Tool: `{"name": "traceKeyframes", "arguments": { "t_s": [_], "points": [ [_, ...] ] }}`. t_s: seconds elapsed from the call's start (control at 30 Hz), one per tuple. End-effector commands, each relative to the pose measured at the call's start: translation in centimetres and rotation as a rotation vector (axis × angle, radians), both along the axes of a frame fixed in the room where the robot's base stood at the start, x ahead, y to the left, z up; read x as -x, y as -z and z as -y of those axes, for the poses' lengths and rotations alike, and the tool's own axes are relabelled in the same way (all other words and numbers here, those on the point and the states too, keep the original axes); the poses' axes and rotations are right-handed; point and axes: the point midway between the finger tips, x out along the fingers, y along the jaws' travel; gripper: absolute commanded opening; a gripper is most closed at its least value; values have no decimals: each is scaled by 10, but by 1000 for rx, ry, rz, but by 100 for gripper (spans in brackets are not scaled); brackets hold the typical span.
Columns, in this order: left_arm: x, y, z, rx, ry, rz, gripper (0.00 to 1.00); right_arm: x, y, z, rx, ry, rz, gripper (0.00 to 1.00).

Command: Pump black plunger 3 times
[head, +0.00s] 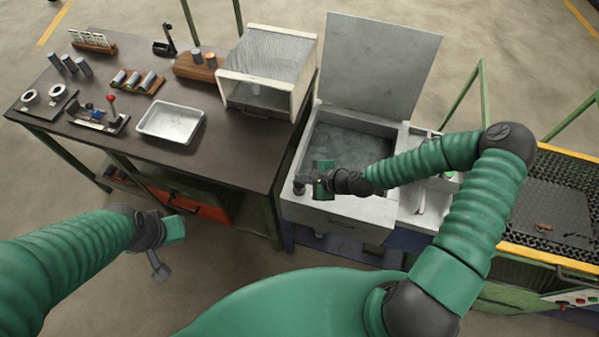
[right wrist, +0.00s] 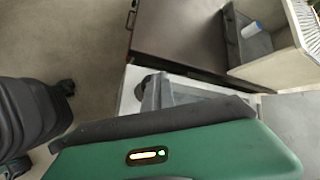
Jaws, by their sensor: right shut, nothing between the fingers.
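The black plunger (head: 299,187) is a short dark knob at the front left corner of the grey tank (head: 345,214), left of my right gripper. My right gripper (head: 315,178) is shut and empty over the tank's front left rim, close beside the plunger. I cannot tell whether they touch. In the right wrist view a dark rounded piece (right wrist: 146,84), probably the plunger, shows past the green gripper body, which hides much of the tank. My left gripper (head: 158,267) hangs over the floor in front of the table, apart from everything; its jaws are unclear.
The tank's lid (head: 382,65) stands open at the back. A dark table (head: 225,150) at left carries a metal tray (head: 170,107), a box with a glass top (head: 268,55) and several small parts. A mesh conveyor (head: 550,190) is at right. Floor between my left arm and the table is clear.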

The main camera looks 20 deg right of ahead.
Motion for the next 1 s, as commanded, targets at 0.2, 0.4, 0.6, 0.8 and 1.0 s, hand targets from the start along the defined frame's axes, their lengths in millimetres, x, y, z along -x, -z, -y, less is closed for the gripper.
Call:
{"name": "traceKeyframes", "arguments": {
  "t_s": [0.2, 0.4, 0.6, 0.8, 1.0],
  "points": [
    [0, -15, 0, 0, 0, 0, 0, 4, -12, 0, -3, -1, -15, 0],
    [0, -40, 0, 0, 0, 0, 0, 4, -40, 0, -2, 1, -9, 0],
    [0, -59, 0, 0, 0, 0, 0, 3, -61, 0, -1, 0, -6, 0],
    [0, -57, 0, 0, 0, 0, 0, 2, -59, 0, 0, 0, -4, 0],
    [0, -57, 0, 0, 0, 0, 0, 1, -59, 1, 0, 0, -2, 0]
  ]
}}
